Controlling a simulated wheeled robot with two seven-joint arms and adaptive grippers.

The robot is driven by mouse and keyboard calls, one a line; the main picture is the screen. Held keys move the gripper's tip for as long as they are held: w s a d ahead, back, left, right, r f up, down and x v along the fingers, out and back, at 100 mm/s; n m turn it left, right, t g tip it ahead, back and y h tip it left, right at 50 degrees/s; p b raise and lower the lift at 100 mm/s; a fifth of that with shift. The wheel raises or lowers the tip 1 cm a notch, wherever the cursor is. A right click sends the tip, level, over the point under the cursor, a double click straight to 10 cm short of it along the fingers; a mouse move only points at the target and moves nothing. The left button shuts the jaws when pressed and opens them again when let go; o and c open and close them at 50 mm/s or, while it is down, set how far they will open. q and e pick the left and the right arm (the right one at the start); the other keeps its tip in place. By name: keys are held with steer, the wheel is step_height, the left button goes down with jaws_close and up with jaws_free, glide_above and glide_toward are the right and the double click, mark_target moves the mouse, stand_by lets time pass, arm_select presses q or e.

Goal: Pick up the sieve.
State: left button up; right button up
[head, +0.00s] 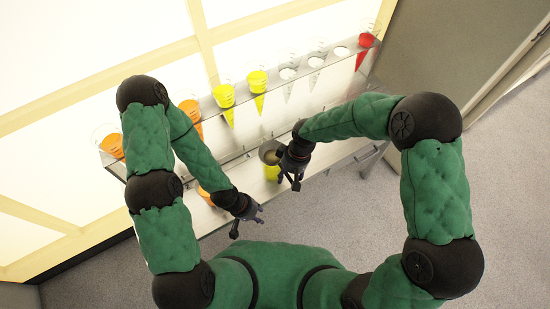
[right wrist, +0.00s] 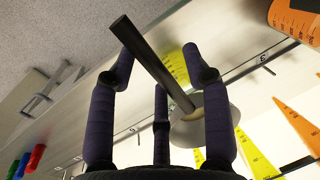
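The sieve shows in the right wrist view with a long dark handle (right wrist: 150,60) and a pale round bowl (right wrist: 222,118). In the head view its round top (head: 268,154) is at the shelf's front, above something yellow. My right gripper (head: 289,178) is right beside it. In the right wrist view its fingers (right wrist: 158,85) are spread, with the handle crossing between them; I see no clear grip on it. Part of the bowl is hidden behind a finger. My left gripper (head: 250,220) is open and empty, lower left of the sieve.
A glass-like shelf (head: 240,140) holds a row of conical vessels: orange ones (head: 112,145) at left, yellow ones (head: 224,96) in the middle, clear ones, and a red one (head: 366,41) at right. Grey floor (head: 500,180) lies open to the right.

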jaws_close()
steer(key=shift+r, duration=0.15)
